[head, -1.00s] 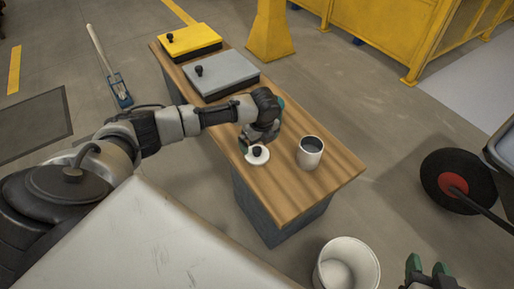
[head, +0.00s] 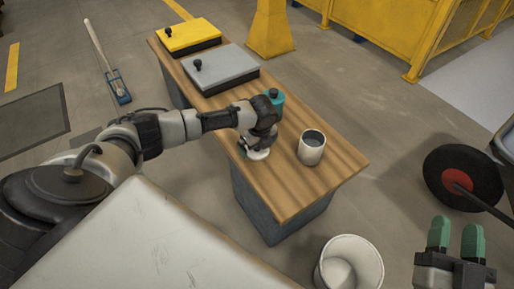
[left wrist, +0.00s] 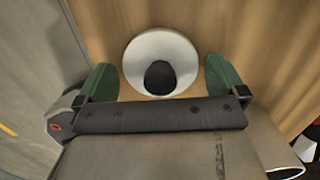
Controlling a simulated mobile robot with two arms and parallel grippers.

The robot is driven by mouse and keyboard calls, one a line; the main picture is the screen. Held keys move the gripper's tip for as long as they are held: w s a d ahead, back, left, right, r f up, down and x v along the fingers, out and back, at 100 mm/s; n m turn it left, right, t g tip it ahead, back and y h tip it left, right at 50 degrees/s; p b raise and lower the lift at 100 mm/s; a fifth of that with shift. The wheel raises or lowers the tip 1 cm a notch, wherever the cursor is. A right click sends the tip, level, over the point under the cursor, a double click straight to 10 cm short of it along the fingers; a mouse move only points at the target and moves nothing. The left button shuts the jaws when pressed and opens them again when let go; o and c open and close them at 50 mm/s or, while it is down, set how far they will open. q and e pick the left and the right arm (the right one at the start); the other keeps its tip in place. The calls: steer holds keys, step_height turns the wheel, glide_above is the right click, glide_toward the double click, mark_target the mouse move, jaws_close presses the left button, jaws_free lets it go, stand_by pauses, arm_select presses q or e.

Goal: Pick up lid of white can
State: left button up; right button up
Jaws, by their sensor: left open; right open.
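The white round lid (head: 258,155) with a black knob lies on the wooden bench top, partly hidden by my left gripper (head: 254,146). In the left wrist view the lid (left wrist: 160,45) and its black knob (left wrist: 160,77) sit between the two green fingers of the left gripper (left wrist: 160,72). The fingers are open, one on each side, with gaps to the knob. The white can (head: 311,150) stands upright and uncovered on the bench, right of the lid. My right gripper (head: 456,236) is open and empty at the lower right, off the bench.
A teal object with a dark top (head: 276,98) stands just behind my left wrist. Grey (head: 222,70) and yellow (head: 190,37) boxes lie at the bench's far end. A white bin (head: 340,245) is on the floor in front, and a wheel (head: 445,180) at right.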

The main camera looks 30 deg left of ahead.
arm_select(q)
steer(key=shift+c, duration=0.5)
steer(key=c, duration=0.6)
steer(key=shift+r, duration=0.2)
